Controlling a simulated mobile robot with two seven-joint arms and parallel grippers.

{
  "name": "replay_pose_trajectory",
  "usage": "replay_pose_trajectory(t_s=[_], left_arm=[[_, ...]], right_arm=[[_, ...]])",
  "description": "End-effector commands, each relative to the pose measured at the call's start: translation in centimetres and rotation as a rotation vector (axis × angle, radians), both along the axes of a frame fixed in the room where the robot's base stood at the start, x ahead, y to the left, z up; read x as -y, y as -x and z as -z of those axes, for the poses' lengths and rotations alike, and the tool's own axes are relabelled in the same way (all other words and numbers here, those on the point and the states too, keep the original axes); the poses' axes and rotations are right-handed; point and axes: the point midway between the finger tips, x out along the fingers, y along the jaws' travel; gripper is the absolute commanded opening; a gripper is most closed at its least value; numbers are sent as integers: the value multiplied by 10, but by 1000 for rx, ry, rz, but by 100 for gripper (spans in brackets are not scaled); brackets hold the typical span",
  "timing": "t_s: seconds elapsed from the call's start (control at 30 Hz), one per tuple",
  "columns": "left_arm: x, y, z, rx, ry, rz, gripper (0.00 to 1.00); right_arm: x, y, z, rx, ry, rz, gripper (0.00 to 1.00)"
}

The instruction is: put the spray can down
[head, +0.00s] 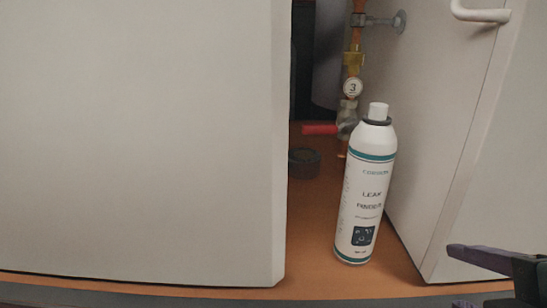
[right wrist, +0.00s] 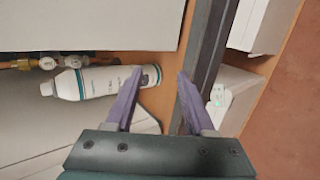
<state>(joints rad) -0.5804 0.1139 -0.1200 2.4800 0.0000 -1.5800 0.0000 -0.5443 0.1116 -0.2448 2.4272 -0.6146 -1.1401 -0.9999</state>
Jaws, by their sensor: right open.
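The spray can (head: 365,190), white with teal bands and a white cap, stands on the orange-brown surface in the gap between two pale cabinets. It looks upright, with a slight lean in the head view. It also shows in the right wrist view (right wrist: 100,82), lying across the picture, with its base near the left finger. My right gripper (head: 474,281) is at the lower right of the head view, apart from the can. In the right wrist view the purple fingers (right wrist: 158,84) are spread, with nothing held between them. My left gripper is not in view.
A pale cabinet (head: 140,140) fills the left, and another (head: 440,120) with a handle (head: 482,13) stands at right. Behind the can are brass pipework with a round tag marked 3 (head: 352,88), a red handle (head: 320,129) and a dark ring (head: 303,162).

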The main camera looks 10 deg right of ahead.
Motion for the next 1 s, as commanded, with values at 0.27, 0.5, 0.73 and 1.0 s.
replay_pose_trajectory(t_s=[0.27,0.5,0.73,1.0], left_arm=[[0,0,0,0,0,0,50],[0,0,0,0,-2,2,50],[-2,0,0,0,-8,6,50],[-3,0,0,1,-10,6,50]], right_arm=[[-35,74,60,-220,-828,704,54],[-48,94,66,-290,-967,893,54],[-48,93,66,-290,-967,892,46],[-48,93,66,-289,-966,890,16]])
